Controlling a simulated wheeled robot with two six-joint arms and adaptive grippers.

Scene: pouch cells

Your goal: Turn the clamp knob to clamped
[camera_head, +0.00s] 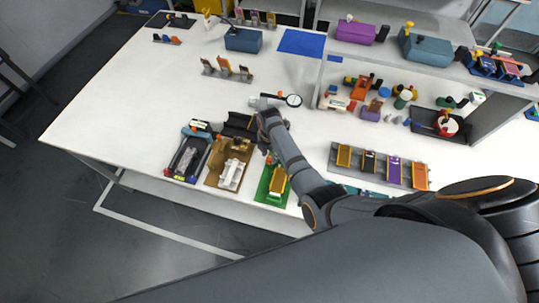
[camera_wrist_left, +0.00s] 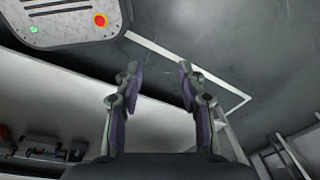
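I cannot make out the clamp knob for certain; it may be hidden or too small. A row of fixtures stands at the front of the white table: a dark tray (camera_head: 188,158), a brown fixture (camera_head: 214,172) with a white part, and a green fixture (camera_head: 265,190) with a yellow block. A black fixture (camera_head: 238,128) lies behind the brown one. My right gripper (camera_head: 263,108) is over the table beside the black fixture's right end; its fingers are too small to read. My left gripper (camera_wrist_left: 161,70) shows in the left wrist view, fingers apart and empty.
A grey rack (camera_head: 378,165) with coloured plates stands right of my right forearm. A shelf unit (camera_head: 492,110) and several small parts crowd the right side. The table's left part (camera_head: 115,105) is clear.

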